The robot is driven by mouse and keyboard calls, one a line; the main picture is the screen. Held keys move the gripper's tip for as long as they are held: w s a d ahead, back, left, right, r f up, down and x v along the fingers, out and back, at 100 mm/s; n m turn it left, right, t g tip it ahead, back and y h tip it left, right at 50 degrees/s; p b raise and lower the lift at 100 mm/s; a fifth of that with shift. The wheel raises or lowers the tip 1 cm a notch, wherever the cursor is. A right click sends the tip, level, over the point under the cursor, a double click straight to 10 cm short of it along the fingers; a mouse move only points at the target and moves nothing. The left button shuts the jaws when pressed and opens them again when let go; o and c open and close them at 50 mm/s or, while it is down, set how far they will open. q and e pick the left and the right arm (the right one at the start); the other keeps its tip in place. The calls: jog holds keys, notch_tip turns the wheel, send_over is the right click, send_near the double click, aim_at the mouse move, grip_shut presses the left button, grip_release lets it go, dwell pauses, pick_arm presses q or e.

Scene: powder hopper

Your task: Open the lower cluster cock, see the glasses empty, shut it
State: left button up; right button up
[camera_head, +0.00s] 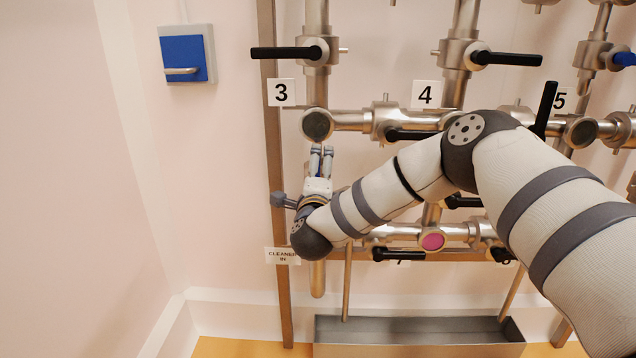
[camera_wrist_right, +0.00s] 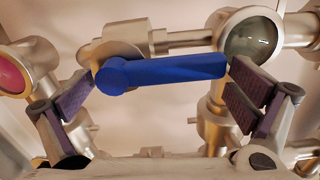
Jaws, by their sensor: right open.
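My right gripper (camera_head: 322,151) is by the vertical pipe just below the left dark sight glass (camera_head: 317,124), fingers pointing up. In the right wrist view its two pads (camera_wrist_right: 165,88) are apart. A blue cock lever (camera_wrist_right: 170,70) lies across the gap between them, roughly level; I cannot tell if either pad touches it. A grey sight glass (camera_wrist_right: 250,38) is at the upper right there, and a pink sight glass (camera_wrist_right: 10,76) at the left edge. In the head view a pink glass (camera_head: 432,241) is on the lower pipe. My left gripper is not in view.
Black-handled cocks (camera_head: 290,53) sit along the pipes, and another blue handle (camera_head: 625,59) is at the right edge. A grey trough (camera_head: 420,330) is below. A blue wall box (camera_head: 187,54) hangs at the upper left. The left wall area is clear.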

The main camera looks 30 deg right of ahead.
jog(key=v, duration=1.1)
jog(key=shift+s, duration=0.15)
